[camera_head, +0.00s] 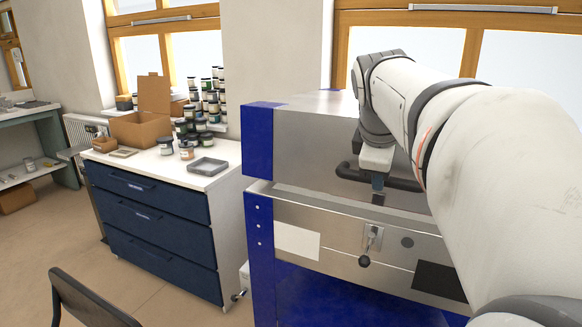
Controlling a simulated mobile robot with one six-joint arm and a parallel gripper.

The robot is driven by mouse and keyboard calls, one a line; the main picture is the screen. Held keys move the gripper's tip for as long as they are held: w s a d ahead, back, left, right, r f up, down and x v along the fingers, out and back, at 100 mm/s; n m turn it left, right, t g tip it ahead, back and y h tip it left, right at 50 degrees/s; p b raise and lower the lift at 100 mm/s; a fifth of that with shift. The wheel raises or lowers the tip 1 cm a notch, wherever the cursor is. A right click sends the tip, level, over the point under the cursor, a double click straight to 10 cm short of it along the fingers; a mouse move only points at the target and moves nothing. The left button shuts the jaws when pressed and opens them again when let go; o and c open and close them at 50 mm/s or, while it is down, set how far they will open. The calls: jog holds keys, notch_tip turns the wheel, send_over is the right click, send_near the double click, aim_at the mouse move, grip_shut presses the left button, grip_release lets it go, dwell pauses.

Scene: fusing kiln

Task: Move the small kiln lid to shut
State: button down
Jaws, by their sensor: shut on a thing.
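The small kiln has a steel and blue lid (300,140) above a steel-fronted body (330,240) with blue sides. The lid lies low over the body, with a narrow gap or seam between them at the left corner. I cannot tell whether the lid rests fully on the body. A dark bar handle (347,173) runs across the lid's front. My gripper (378,188) points down at this handle and is shut on it. My arm hides the right part of the lid and the kiln.
A latch with a dark knob (366,248) sits on the body's front. Left of the kiln stands a blue drawer cabinet (150,215) with jars (187,130), a cardboard box (140,128) and a grey tray (208,166). A dark chair (85,295) is at the lower left.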

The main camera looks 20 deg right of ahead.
jog(key=shift+t+h, duration=0.3)
jog(key=f+b, duration=0.1)
jog(key=f, duration=0.1)
jog(key=f+b, duration=0.2)
jog(key=s+f+b, duration=0.1)
jog(key=shift+a+f, duration=0.35)
jog(key=shift+f, duration=0.05)
jog(key=c, duration=1.4)
grip_release()
jog(key=shift+w, duration=0.1)
jog(key=shift+o, duration=0.5)
jog(key=shift+r, duration=0.3)
jog(key=p+v, duration=0.2)
jog(key=v, duration=0.5)
jog(key=shift+a+r, duration=0.1)
